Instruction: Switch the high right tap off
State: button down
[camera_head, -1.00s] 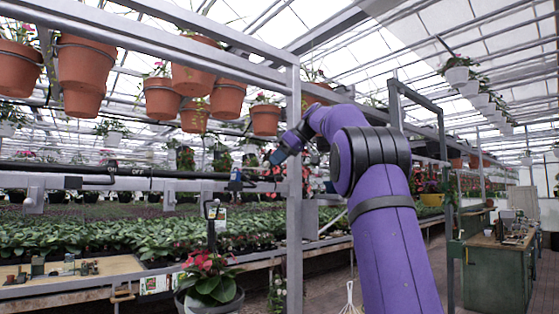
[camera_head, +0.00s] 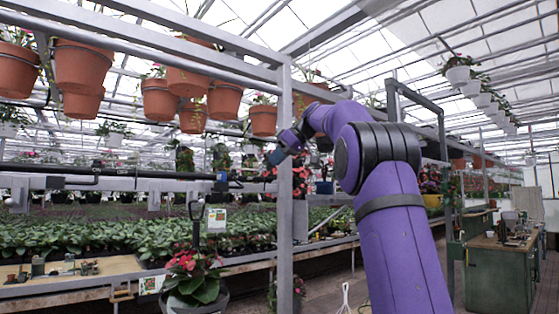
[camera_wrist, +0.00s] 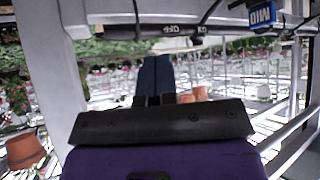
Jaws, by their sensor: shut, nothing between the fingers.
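A dark horizontal pipe (camera_head: 150,172) crosses the left half of the head view, with a small blue fitting (camera_head: 222,180) near its right end. In the wrist view the pipe (camera_wrist: 130,32) runs across the top, carrying upside-down OFF and ON lettering. A thin dark curved piece hangs near the lettering; I cannot tell if it is the tap's lever. A blue MID label (camera_wrist: 262,15) is at the upper right. My gripper (camera_head: 275,158) is right of the blue fitting in the head view. Its fingers (camera_wrist: 155,60) are shut, empty, and appear apart from the pipe.
A grey upright post (camera_head: 285,170) stands just beside my gripper, joined to an overhead beam. Terracotta pots (camera_head: 82,66) hang above. A plant bench (camera_head: 100,285) lies below, with a potted red flower (camera_head: 195,278) in front. A green cabinet (camera_head: 495,280) stands far right.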

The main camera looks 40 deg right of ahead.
jog(key=w+d+v, duration=0.1)
jog(key=v, duration=0.9)
jog(key=shift+d, duration=0.2)
jog(key=shift+a, duration=0.1)
jog(key=s+a+f+m+g+h, duration=0.1)
jog(key=s+a+f+m, duration=0.1)
jog(key=s+a+f, duration=0.6)
jog(key=s+a+f+m+g+h, duration=0.1)
jog(key=a+f+m, duration=0.2)
jog(key=a, duration=0.9)
jog(key=s+a+f+h, duration=0.1)
jog(key=s+a+f, duration=0.2)
jog(key=s+f, duration=0.4)
jog(key=s+a+f+h, duration=0.1)
jog(key=s+a+f, duration=0.2)
jog(key=s+f, duration=0.4)
jog(key=s+a+f+m+g+h, duration=0.1)
jog(key=s+a+f, duration=0.2)
jog(key=s+f, duration=0.5)
notch_tip(320, 180, down, 6)
jog(key=shift+f, duration=0.15)
